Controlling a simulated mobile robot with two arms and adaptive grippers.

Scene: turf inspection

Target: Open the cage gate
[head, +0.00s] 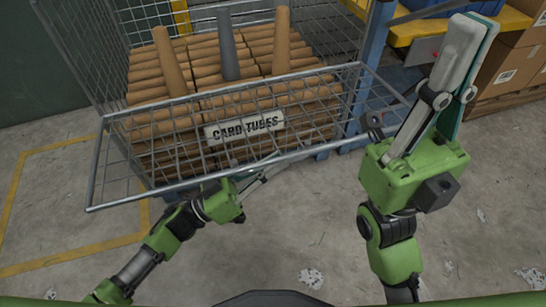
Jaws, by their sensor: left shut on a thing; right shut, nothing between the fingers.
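The wire cage (88,42) stands at the upper left, filled with brown card tubes. Its front mesh gate (97,165) leans outward toward me, with its near rim lower and wider in the picture than its far edge. A white "CARD TUBES" sign (245,128) shows within the front mesh; I cannot tell which panel bears it. My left gripper (262,178) is at the middle of the gate's near rim and appears shut on it; the contact is partly hidden. My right gripper (474,28) is shut and empty, raised at the right, apart from the gate.
Two brown tubes and a grey tube (229,42) stand up from the pile. A blue post (374,50) is right of the cage. A yellow shelf (420,27) and cardboard boxes (508,70) are at the upper right. The concrete floor (300,235) in front is mostly clear.

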